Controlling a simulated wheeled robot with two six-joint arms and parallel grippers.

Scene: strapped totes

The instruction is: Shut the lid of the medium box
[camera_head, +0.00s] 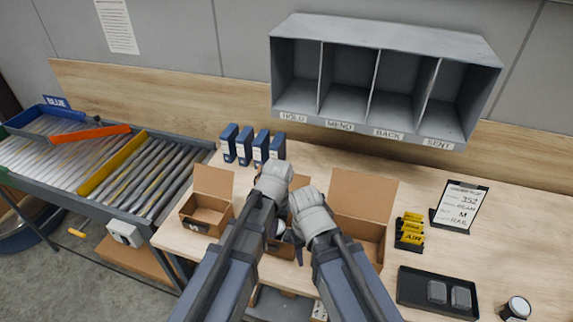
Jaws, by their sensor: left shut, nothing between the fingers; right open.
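Three brown cardboard boxes stand in a row on the wooden bench. The middle one, which I take as the medium box (278,249), is mostly hidden behind my arms. A bit of brown card, probably its lid, shows between my grippers, so its exact angle cannot be told. My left gripper (277,172) is shut and empty, above the back of this box. My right gripper (307,198) is open, just right of the left one and nearer the front. Its fingertips are hard to see, and I cannot tell whether either gripper touches the lid.
A smaller box (202,222) at left and a larger box (362,230) at right have raised lids. Blue binders (245,145) stand behind. Grey cubbyholes (375,55) hang above.

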